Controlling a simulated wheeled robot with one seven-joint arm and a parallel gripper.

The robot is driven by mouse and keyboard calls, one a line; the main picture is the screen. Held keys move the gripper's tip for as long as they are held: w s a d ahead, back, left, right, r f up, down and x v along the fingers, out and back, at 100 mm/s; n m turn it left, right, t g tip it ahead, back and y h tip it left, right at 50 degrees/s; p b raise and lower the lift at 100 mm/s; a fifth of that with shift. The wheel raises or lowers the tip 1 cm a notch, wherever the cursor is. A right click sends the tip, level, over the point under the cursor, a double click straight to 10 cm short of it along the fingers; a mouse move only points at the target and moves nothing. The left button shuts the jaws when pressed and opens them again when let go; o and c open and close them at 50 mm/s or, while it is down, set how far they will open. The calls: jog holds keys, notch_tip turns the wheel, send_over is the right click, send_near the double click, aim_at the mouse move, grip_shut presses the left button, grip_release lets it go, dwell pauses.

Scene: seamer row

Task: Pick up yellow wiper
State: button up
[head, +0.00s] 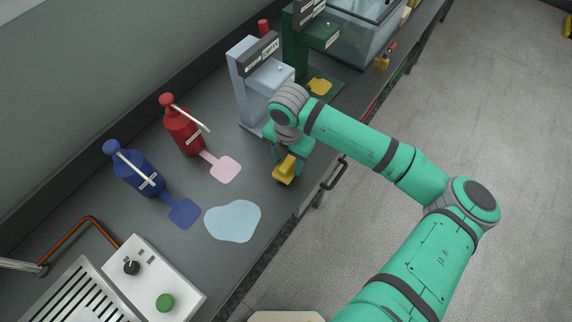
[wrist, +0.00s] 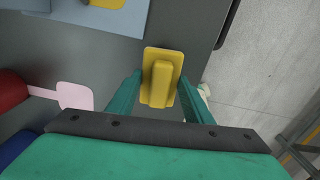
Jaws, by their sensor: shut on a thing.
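The yellow wiper (head: 284,172) is a small block-handled piece with a flat, wider pad. My gripper (head: 285,160) points down over the bench near its front edge and is shut on the wiper. In the wrist view the wiper (wrist: 158,82) lies between the two green fingers (wrist: 160,92), its raised handle running lengthwise. I cannot tell whether its pad touches the bench. My wrist partly hides the wiper's upper end in the head view.
A grey-blue machine (head: 252,85) and a green one (head: 296,48) stand behind. A pale blue puddle-shaped patch (head: 233,221) lies nearby. A drawer handle (head: 335,173) juts from the bench front.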

jog(key=s+a+r, duration=0.3)
jog(key=s+r, duration=0.7)
jog(key=s, duration=0.3)
jog(key=shift+s+r, duration=0.25)
jog(key=shift+s, duration=0.05)
jog(key=shift+a+r, duration=0.1)
jog(key=shift+a+r, duration=0.1)
jog(key=shift+r, duration=1.8)
jog(key=shift+r, duration=0.1)
jog(key=shift+r, duration=1.9)
jog(key=shift+r, duration=0.1)
